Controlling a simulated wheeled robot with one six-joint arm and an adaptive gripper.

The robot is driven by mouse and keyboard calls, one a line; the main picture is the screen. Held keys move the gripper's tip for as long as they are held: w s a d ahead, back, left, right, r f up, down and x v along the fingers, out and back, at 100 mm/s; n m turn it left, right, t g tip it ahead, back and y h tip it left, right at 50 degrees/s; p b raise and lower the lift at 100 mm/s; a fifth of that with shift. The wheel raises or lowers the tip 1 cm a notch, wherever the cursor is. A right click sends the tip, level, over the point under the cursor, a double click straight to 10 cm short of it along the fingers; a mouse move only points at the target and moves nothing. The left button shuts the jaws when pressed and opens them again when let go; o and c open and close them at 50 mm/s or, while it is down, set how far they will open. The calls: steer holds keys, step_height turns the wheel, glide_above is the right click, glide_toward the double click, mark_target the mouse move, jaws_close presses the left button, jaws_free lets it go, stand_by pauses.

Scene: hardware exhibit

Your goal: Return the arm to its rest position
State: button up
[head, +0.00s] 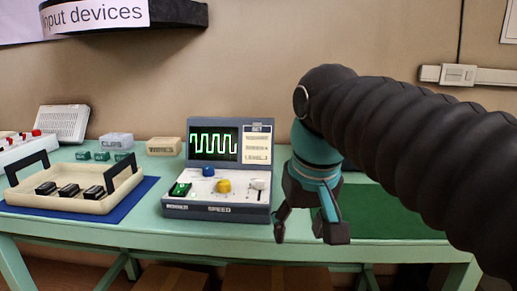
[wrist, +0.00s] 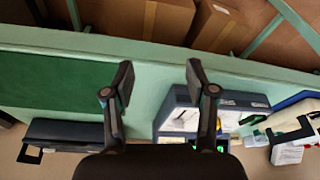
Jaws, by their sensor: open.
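My gripper (head: 307,228) hangs in front of the right side of the console in the head view, pointing down. Its two fingers are spread and nothing is between them. In the wrist view my gripper (wrist: 158,78) is also open, with the pale green table edge showing between the fingertips. My dark ribbed arm reaches in from the right of the head view and hides part of the table and wall. The console (head: 218,212) has a screen with a green square wave, a yellow knob and a blue knob. It also shows in the wrist view (wrist: 172,120), partly behind a finger.
A beige tray (head: 100,204) with black handles and several dark blocks lies on a blue mat (head: 137,190) at left. A green mat (head: 385,212) lies at right, bare where visible. A dark box (wrist: 70,131) adjoins it. Cardboard boxes (wrist: 160,18) sit below the table.

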steer(key=s+d+f+m+t, duration=0.1)
steer(key=s+d+f, duration=0.2)
steer(key=f, duration=0.5)
steer(key=s+d+f+m+t, duration=0.1)
steer(key=s+d+f, duration=0.3)
steer(key=d+f, duration=0.2)
steer(key=shift+s+f+t+h, duration=0.2)
steer(key=shift+f+t+h, duration=0.1)
steer(key=shift+f, duration=0.6)
